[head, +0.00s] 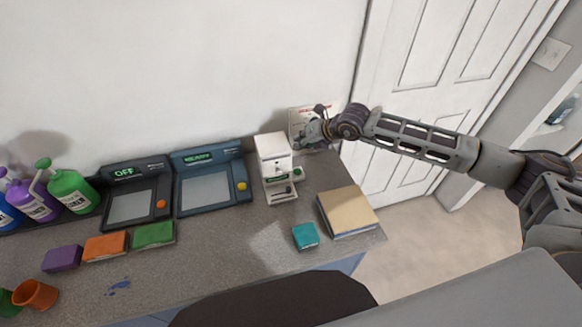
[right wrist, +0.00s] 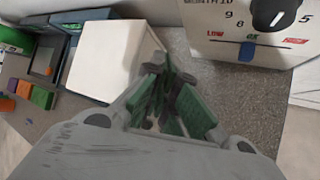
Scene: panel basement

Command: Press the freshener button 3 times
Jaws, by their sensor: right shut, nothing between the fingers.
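A white upright unit (head: 272,148) with a small green round part on its right side stands at the back of the counter. It may be the freshener; no label on it is readable. Its plain white top and side (right wrist: 112,62) fill the upper left of the right wrist view. My right gripper (head: 303,137) is to the right of this unit's top, in front of a white dial box (head: 299,115). In the right wrist view my right gripper (right wrist: 168,88) is shut and empty. Contact with either box cannot be told. My left gripper is out of view.
The dial box also shows at the wrist view's upper right (right wrist: 245,28). Two dark screen devices (head: 212,185) (head: 135,195) stand left of the white unit. A book (head: 347,210) and a teal block (head: 306,236) lie in front. A white door (head: 440,60) is behind my right arm.

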